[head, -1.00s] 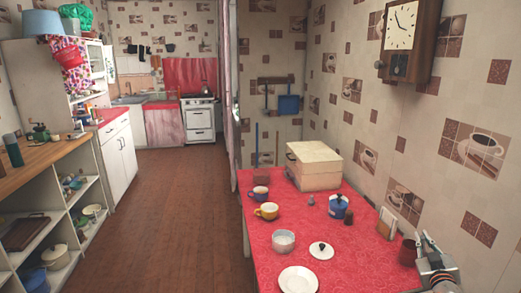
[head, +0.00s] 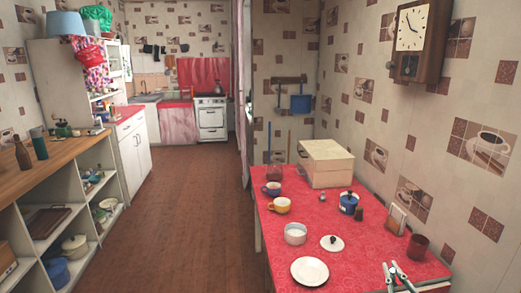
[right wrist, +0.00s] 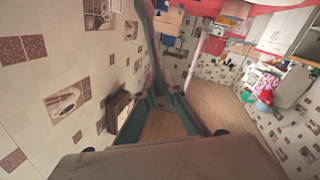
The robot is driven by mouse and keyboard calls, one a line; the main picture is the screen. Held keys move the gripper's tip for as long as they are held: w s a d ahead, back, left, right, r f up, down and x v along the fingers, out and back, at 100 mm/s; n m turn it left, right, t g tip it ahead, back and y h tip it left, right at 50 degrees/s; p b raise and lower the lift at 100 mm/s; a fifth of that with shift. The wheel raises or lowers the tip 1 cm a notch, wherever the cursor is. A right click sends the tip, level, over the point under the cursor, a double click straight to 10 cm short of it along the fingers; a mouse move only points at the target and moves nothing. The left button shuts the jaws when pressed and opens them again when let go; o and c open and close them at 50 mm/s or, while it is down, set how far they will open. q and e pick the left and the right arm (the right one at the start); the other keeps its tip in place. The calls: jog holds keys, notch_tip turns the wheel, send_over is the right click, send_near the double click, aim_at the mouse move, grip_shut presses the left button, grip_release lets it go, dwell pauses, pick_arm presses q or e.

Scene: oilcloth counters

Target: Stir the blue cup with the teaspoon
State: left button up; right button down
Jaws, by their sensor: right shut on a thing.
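The blue cup (head: 272,188) is a small dark blue cup on the red table, left of the pale box and behind a yellow cup (head: 278,205). My right gripper (head: 396,268) is at the near right edge of the table, well apart from the blue cup. In the right wrist view its green-sided fingers close around a long, thin, greyish thing (right wrist: 150,45), which I take for the teaspoon; its far end is unclear. The teaspoon is hard to make out in the head view. My left gripper is not in view.
On the red table (head: 285,238) stand a white bowl (head: 295,234), a plate (head: 310,271), a lid (head: 332,243), a blue lidded pot (head: 348,203), a dark red mug (head: 418,246), a napkin holder (head: 396,220) and a pale box (head: 325,164). Open floor lies left of the table.

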jog(key=s+a+r+y, duration=0.1)
jog(key=s+a+r, duration=0.2)
jog(key=s+a, duration=0.3)
jog(key=s+a+r+n+y, duration=0.1)
jog(key=s+a+r, duration=0.2)
jog(key=s+a, duration=0.4)
jog(key=shift+s+a+r+n+y, duration=0.2)
jog(key=shift+a+r+n+y, duration=0.1)
jog(key=shift+a, duration=0.35)
jog(key=shift+w, duration=0.15)
